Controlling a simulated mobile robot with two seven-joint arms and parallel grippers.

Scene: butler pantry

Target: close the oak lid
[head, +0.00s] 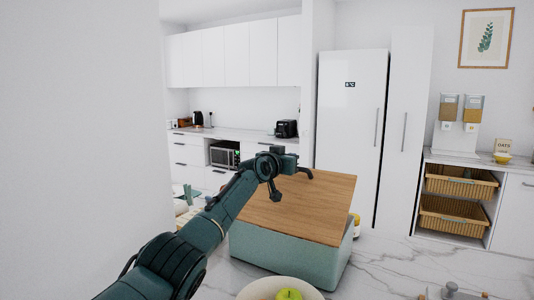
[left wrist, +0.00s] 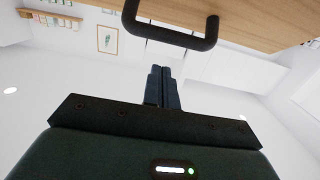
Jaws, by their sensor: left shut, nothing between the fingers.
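The oak lid (head: 305,208) sits on a teal box (head: 285,258) on the marble counter in the head view. The lid's far edge looks raised above the box rim; by how much I cannot tell. The lid's wood also fills the upper right of the left wrist view (left wrist: 255,22), with a black bar handle (left wrist: 172,36) on it. My left gripper (head: 301,172) is over the far part of the lid. Its fingers (left wrist: 163,72) are shut and empty, close to the handle, with a visible gap between them. My right gripper is in neither view.
A pale bowl (head: 252,290) with a green apple (head: 289,295) stands in front of the box. A yellow-and-white item (head: 356,226) is partly hidden behind the box's right side.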

